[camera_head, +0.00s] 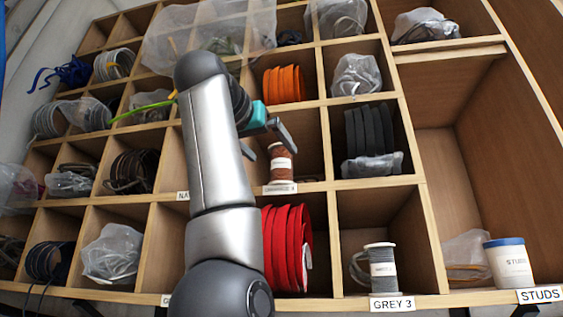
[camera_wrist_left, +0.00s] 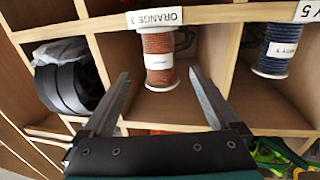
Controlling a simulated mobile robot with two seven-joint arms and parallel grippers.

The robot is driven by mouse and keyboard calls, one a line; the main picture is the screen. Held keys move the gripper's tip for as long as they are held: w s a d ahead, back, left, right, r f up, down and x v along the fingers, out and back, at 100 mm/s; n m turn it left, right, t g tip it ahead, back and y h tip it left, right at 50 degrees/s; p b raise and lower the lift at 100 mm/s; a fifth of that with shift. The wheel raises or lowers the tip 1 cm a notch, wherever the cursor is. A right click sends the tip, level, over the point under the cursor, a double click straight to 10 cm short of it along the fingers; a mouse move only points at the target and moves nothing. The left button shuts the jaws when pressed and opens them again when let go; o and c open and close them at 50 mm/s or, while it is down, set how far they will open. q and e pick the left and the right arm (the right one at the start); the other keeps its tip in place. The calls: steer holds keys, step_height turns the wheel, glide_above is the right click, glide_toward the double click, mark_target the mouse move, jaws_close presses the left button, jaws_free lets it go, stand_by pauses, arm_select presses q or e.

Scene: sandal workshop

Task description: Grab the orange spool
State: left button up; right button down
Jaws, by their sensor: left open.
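The orange spool (camera_head: 281,165), wound with brown-orange cord and bearing a white label, stands upright at the front of a wooden compartment. My left gripper (camera_head: 274,155) is open at that compartment, partly in front of the spool's top. There the open left gripper (camera_wrist_left: 159,73) has one finger on each side of the spool's line, with gaps to both fingers. I cannot tell how far the fingers reach around it. My right gripper is not in view.
Wooden dividers (camera_head: 325,140) bound the compartment. Red coils (camera_head: 287,245) fill the one below, orange coils (camera_head: 285,84) the one above, and dark coils (camera_head: 370,131) the one to the right. A grey spool (camera_head: 381,268) stands lower right. A blue spool (camera_wrist_left: 277,50) shows in the wrist view.

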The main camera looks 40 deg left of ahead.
mark_target(277, 160)
arm_select(q)
steer(key=shift+w, duration=0.25)
steer(key=p+x, duration=0.2)
steer(key=x, duration=0.3)
steer(key=shift+a+f+p, duration=0.1)
steer(key=shift+a+p, duration=0.1)
steer(key=shift+p, duration=0.1)
steer(key=shift+s, duration=0.1)
jaws_close()
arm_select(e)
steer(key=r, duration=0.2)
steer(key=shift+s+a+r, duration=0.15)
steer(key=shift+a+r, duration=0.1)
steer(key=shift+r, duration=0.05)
